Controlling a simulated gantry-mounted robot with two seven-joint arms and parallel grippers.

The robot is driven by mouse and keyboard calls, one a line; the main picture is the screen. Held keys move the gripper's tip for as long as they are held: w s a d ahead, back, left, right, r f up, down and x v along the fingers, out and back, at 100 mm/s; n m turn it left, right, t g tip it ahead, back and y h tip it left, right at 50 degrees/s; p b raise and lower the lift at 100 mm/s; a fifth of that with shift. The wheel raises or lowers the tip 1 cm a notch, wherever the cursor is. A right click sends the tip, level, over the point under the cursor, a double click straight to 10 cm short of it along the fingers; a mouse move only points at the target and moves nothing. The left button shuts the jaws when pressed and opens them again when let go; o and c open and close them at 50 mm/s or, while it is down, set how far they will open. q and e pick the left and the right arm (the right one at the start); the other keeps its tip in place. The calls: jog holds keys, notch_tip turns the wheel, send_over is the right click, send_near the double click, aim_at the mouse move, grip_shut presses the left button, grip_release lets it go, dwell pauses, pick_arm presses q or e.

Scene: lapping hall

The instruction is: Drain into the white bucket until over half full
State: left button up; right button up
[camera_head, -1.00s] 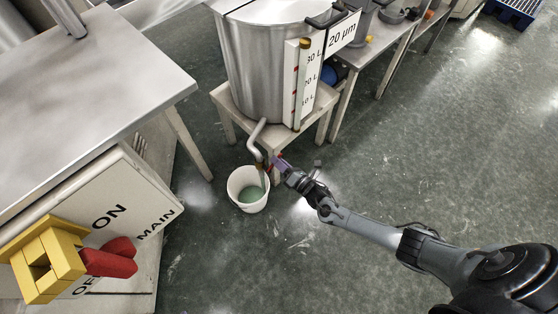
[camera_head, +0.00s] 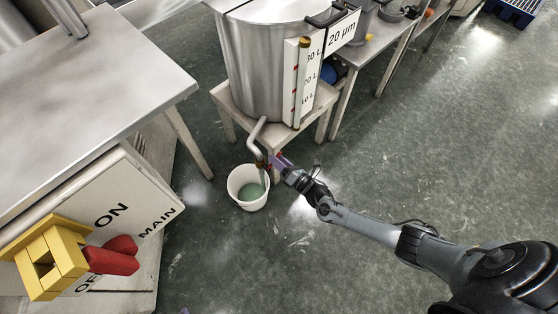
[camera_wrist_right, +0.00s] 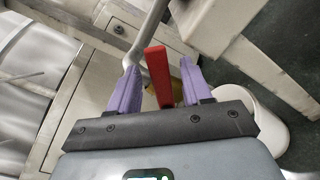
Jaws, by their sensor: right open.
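The white bucket (camera_head: 233,186) stands on the floor under the bent drain pipe (camera_head: 254,142) of the steel tank (camera_head: 262,70). Grey-green liquid (camera_head: 251,191) lies in it; the exact level is hard to judge. A red valve handle (camera_wrist_right: 158,75) shows in the right wrist view. My right gripper (camera_head: 276,161) is at the pipe's outlet, its purple fingers open on either side of the handle, with gaps visible. The bucket's rim (camera_wrist_right: 266,103) also shows there. A small purple tip at the head view's bottom edge (camera_head: 185,311) looks like my left gripper; the rest is out of frame.
The tank stands on a low stand (camera_head: 228,103) and carries a litre-marked sight gauge (camera_head: 301,85). A steel bench (camera_head: 90,90) and a switch panel (camera_head: 130,195) with a red handle (camera_head: 112,256) and yellow block (camera_head: 50,262) are at left. Floor right of the bucket is open.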

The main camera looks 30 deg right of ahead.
jog(key=shift+s, duration=0.1)
jog(key=s+d+p, duration=0.2)
jog(key=s+p, duration=0.2)
jog(key=s, duration=0.6)
jog(key=shift+s, duration=0.25)
